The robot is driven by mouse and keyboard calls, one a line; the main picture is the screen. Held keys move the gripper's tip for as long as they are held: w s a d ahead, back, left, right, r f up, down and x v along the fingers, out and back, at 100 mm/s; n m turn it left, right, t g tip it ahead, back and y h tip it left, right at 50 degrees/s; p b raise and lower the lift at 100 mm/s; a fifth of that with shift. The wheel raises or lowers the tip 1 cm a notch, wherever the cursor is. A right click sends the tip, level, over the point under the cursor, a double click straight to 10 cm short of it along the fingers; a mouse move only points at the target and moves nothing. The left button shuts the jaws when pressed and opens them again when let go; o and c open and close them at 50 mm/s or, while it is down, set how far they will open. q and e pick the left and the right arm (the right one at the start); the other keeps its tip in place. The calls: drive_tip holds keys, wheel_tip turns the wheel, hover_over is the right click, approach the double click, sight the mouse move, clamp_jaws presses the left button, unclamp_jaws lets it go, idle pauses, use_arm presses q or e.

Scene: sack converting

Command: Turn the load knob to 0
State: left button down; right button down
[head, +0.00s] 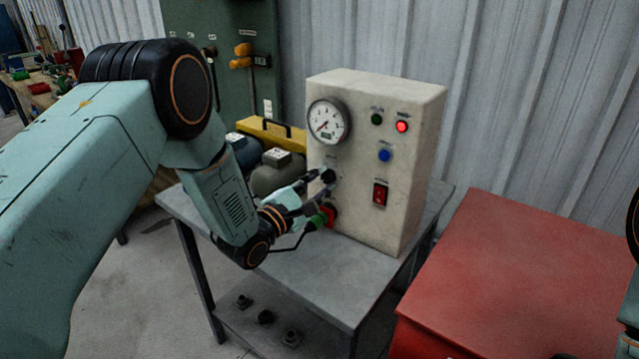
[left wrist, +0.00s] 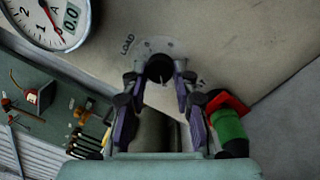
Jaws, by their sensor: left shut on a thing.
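The load knob (left wrist: 159,69) is a black round knob on the front of a beige control box (head: 415,150). In the head view the knob (head: 328,176) sits below the round gauge (head: 328,121). My left gripper (left wrist: 160,78) is shut on the knob, one finger on each side. It also shows in the head view (head: 322,182), reaching in from the left. In the left wrist view the label LOAD is beside the knob. The gauge (left wrist: 42,20) reads 0.0 on its small display. The knob's pointer mark is too small to read. My right gripper is not in view.
A green plug in a red socket (left wrist: 228,125) sits close beside the left gripper. The box stands on a grey table (head: 290,280). A red cabinet (head: 520,270) stands at right.

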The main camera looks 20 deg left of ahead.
use_arm(q)
drive_tip(key=shift+w+r, duration=0.15)
drive_tip(key=shift+r, duration=0.2)
drive_tip(key=c, duration=1.4)
unclamp_jaws()
drive_tip(key=o, duration=0.4)
drive_tip(key=shift+f, duration=0.25)
drive_tip(key=shift+c, duration=0.2)
drive_tip(key=v, duration=1.2)
